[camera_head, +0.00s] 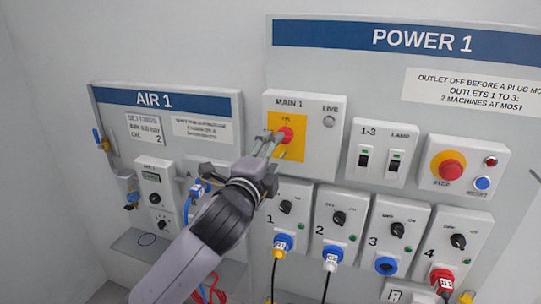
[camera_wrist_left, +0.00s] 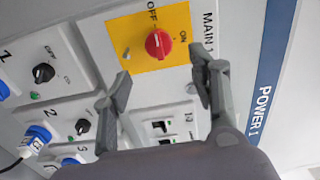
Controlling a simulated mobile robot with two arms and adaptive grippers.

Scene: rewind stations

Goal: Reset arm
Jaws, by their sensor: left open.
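My left arm comes in from the lower left in the head view. Its gripper (camera_head: 268,145) is in front of the MAIN 1 switch box, by the red rotary knob (camera_head: 286,136) on its yellow plate (camera_head: 299,150). In the left wrist view the gripper (camera_wrist_left: 160,92) is open and empty. Its fingers point towards the red knob (camera_wrist_left: 158,43), which shows beyond and between the fingertips, apart from them. The knob's plate is marked OFF and ON. My right gripper is in neither view.
Below MAIN 1 are several numbered outlets with black knobs, such as outlet 2 (camera_head: 338,226), and plugged cables. A red stop button (camera_head: 449,169) and blue button (camera_head: 482,183) are at right. The AIR 1 panel (camera_head: 153,99) is at left.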

